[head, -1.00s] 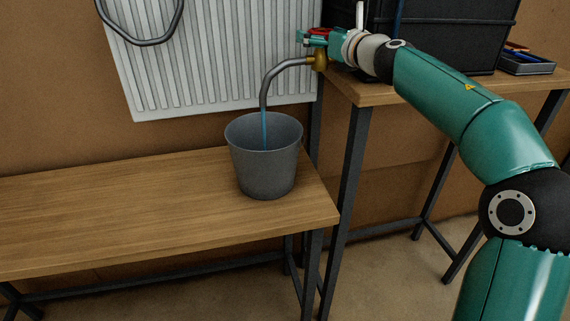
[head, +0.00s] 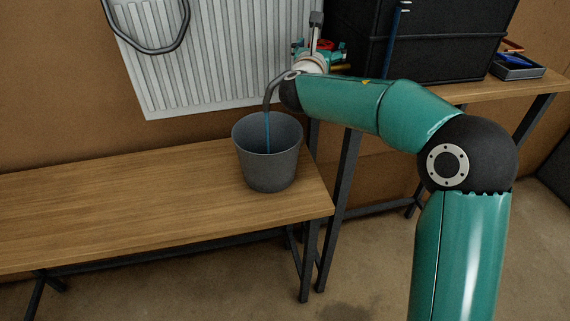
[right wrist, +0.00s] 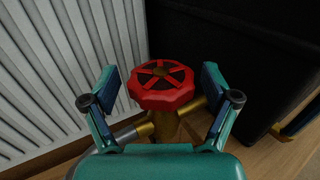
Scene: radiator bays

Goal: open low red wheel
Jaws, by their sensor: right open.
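The red wheel (right wrist: 160,101) sits on a brass valve (right wrist: 166,125) in the right wrist view. In the head view only a bit of the wheel (head: 325,44) shows, partly hidden by my gripper and wrist. My right gripper (right wrist: 161,72) is open, with one finger on each side of the wheel. Gaps show between the fingers and the rim, and nothing is held. It also shows in the head view (head: 319,50), small and far off. A bent grey spout (head: 268,92) pours a thin blue stream (head: 267,132) into a grey bucket (head: 270,168). My left gripper is not in view.
The bucket stands on a low wooden bench (head: 130,205). A white radiator (head: 215,70) is on the wall left of the valve. A black crate (head: 440,50) stands close on the right, with a small tray (head: 517,68) beyond it.

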